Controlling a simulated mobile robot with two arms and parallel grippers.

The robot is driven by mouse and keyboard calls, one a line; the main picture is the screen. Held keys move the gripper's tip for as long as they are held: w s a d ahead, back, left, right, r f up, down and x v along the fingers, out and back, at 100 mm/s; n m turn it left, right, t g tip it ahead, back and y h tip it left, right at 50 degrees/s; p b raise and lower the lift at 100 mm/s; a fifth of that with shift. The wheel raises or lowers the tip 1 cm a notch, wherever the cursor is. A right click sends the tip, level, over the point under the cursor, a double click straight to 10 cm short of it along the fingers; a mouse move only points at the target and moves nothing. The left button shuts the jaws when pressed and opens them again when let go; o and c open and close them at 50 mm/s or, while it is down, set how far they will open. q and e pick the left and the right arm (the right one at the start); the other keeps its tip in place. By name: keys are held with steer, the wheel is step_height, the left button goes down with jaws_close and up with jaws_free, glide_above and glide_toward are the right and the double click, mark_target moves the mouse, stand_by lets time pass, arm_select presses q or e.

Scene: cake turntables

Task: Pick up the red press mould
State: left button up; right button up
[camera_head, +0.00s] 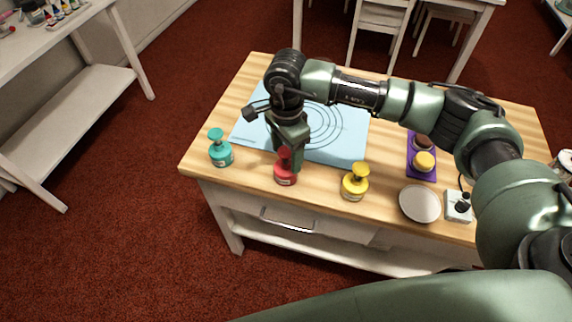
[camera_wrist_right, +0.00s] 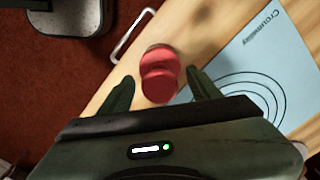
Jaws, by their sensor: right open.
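The red press mould (camera_head: 286,174) stands upright near the front edge of the wooden table, between a teal press mould (camera_head: 221,150) and a yellow press mould (camera_head: 355,184). My right gripper (camera_head: 291,165) points down just behind and above the red mould. In the right wrist view, the red mould (camera_wrist_right: 159,75) lies ahead between the two open fingertips (camera_wrist_right: 158,88), seen from above. The fingers stand on either side of it with gaps, and nothing is held. My left gripper is out of view.
A blue mat (camera_head: 345,142) with printed circles lies behind the moulds. A white disc (camera_head: 420,204), a small white device (camera_head: 458,206) and a purple tray (camera_head: 421,172) with round items are to the right. A drawer handle (camera_head: 287,222) is on the front.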

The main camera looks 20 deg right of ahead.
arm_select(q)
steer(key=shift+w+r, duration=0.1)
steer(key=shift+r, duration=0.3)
arm_select(e)
steer(key=shift+f, duration=1.15)
jaws_close()
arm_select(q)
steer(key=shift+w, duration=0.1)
arm_select(e)
steer(key=shift+r, duration=0.1)
